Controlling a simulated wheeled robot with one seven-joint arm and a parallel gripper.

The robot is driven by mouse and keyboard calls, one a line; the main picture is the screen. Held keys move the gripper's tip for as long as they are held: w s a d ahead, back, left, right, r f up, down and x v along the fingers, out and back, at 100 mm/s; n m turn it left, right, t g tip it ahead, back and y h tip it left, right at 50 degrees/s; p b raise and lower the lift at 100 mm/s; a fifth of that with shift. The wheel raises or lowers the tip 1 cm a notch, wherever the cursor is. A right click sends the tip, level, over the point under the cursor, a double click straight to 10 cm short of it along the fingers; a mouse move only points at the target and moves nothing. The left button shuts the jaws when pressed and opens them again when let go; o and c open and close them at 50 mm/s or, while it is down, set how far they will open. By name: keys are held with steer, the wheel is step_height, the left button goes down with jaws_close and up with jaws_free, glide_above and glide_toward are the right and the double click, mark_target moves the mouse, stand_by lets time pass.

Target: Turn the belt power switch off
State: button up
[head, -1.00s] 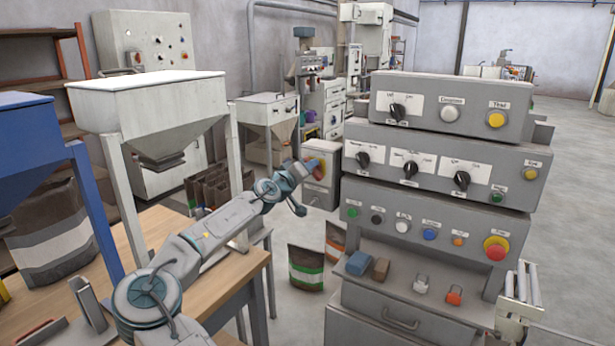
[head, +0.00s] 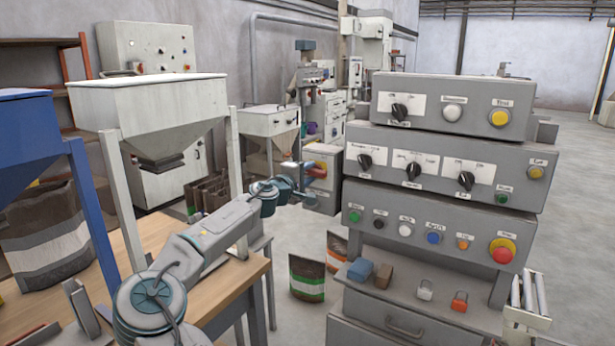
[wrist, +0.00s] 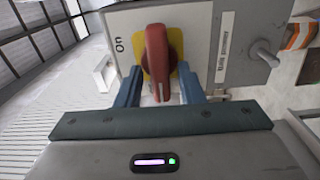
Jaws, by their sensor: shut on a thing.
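In the wrist view a red rotary handle (wrist: 157,60) on a yellow plate (wrist: 173,72) is mounted on a grey box (wrist: 205,35). The word "On" stands sideways to its left; the handle runs up and down the picture.
A small toggle (wrist: 264,54) with a sideways label sits right of the handle. A grey control console (head: 440,175) with knobs and buttons stands at right. A bag (head: 306,278) stands on the floor. A wooden table (head: 240,270) and hoppers (head: 150,110) are at left.

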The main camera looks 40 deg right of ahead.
stand_by(0.4)
steer(key=o, duration=0.6)
steer(key=b+v, duration=0.2)
steer(key=v, duration=1.1)
steer(key=shift+s+a, duration=0.1)
steer(key=shift+a, duration=0.25)
